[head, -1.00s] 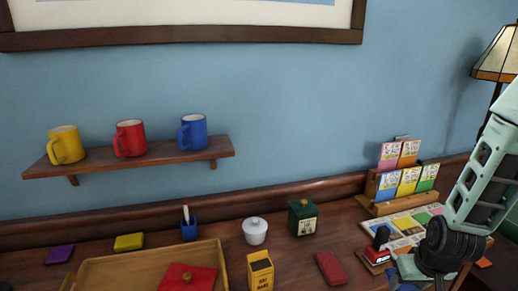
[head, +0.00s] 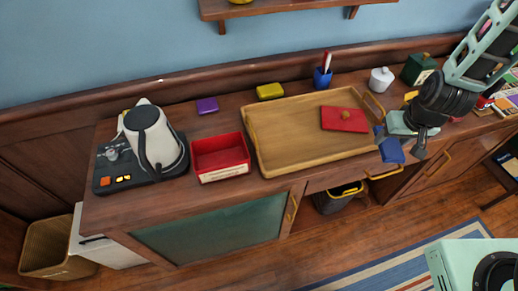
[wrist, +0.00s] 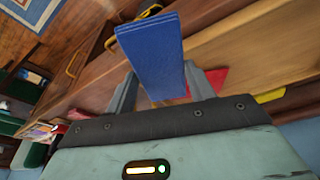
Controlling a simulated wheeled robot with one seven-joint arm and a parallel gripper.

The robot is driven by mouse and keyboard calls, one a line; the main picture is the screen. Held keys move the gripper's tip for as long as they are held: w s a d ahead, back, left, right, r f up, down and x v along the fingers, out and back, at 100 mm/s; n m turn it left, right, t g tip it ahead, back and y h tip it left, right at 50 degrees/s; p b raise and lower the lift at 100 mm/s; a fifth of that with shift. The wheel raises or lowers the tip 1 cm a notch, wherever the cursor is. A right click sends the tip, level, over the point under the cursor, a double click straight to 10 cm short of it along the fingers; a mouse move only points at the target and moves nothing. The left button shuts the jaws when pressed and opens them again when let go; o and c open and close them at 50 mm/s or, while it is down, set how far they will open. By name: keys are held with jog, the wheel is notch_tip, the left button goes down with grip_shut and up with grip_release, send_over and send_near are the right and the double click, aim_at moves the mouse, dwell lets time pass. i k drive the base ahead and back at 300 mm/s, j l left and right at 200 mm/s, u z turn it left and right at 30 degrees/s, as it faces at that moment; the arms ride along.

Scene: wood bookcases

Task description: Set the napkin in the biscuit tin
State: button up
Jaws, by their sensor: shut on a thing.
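The blue napkin (head: 391,150) is folded flat and hangs in my gripper (head: 384,134), by the right end of the wooden tray. In the wrist view the napkin (wrist: 150,45) stands out between the two fingers of my gripper (wrist: 160,88), which are shut on it. The biscuit tin (head: 222,176) is an open red box with a pale label on its front, on the counter left of the tray. Its inside looks empty. My gripper is well to the right of the tin.
The wooden tray (head: 275,158) lies between my gripper and the tin. A kettle (head: 152,140) on a dark base stands left of the tin. A yellow box (head: 270,91), a purple block (head: 207,105) and a blue cup (head: 322,79) stand behind.

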aim_at(221, 158)
jog(key=k+j, duration=0.1)
jog(key=j, duration=0.5)
jog(key=k+j, duration=0.1)
jog(key=j, duration=1.1)
jog(key=k+j, duration=0.15)
jog(key=j, duration=0.45)
jog(key=i+j, duration=0.15)
jog(key=j, duration=0.25)
jog(key=i+j, duration=0.15)
jog(key=j, duration=0.2)
